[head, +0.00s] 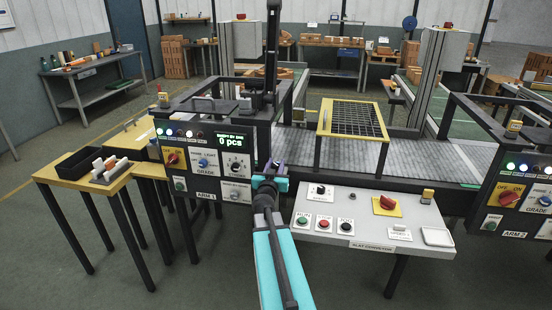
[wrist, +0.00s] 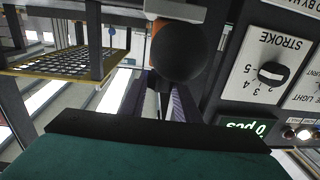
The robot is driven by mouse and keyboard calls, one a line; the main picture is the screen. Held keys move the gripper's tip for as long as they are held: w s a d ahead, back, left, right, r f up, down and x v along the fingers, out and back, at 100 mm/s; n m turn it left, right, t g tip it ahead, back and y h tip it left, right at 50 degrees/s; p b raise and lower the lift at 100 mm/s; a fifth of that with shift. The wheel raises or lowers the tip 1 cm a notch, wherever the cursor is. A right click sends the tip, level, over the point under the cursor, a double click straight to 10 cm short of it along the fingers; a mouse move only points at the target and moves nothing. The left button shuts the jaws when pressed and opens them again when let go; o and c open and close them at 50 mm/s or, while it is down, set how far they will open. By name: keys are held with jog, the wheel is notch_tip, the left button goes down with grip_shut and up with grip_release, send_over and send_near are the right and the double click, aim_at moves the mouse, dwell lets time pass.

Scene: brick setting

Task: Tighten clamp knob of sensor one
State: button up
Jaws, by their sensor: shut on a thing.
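My gripper (head: 270,170) reaches to the right edge of the ARM 1 panel in the head view. In the wrist view, which is upside down, its purple fingers (wrist: 160,88) are shut at a round black knob (wrist: 178,52). The knob sits in front of an orange part below a grey bar. I cannot read a sensor label, and the knob is hidden behind my gripper in the head view.
The ARM 1 panel (head: 210,160) has switches, dials and a display reading 0 pcs. Its STROKE dial (wrist: 272,73) is close beside my gripper. A yellow-framed mesh guard (head: 352,120) stands over the conveyor (head: 295,148). A control desk (head: 365,215) is at right.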

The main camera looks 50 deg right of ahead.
jog(key=shift+w+d+r+m+g+h+p, duration=0.15)
jog(key=shift+m+g+h+p, duration=0.5)
jog(key=shift+p, duration=1.55)
jog(key=shift+a+r+m+g+h+p, duration=0.2)
jog(key=shift+m+g+p, duration=0.7)
jog(key=shift+p, duration=1.25)
jog(key=m+g+h+p, duration=0.1)
jog(key=g+p, duration=0.2)
jog(key=shift+f, duration=0.1)
jog(key=shift+w+m+g+p, duration=0.1)
jog(key=shift+m+g+p, duration=0.7)
jog(key=shift+g, duration=0.35)
jog(key=m+g, duration=0.3)
jog(key=g, duration=0.2)
jog(key=shift+d+f+m+g, duration=0.15)
jog(key=shift+d+m+g, duration=0.05)
jog(key=shift+m+g, duration=0.15)
jog(key=shift+m+g+y, duration=0.55)
jog(key=shift+m+g, duration=0.45)
jog(key=shift+g, duration=0.45)
jog(key=shift+s+a+g, duration=0.1)
jog(key=shift+s+g, duration=0.1)
jog(key=shift+g, duration=0.1)
jog(key=o, duration=1)
jog(key=shift+f, duration=0.1)
jog(key=shift+o, duration=0.2)
jog(key=shift+a, duration=0.15)
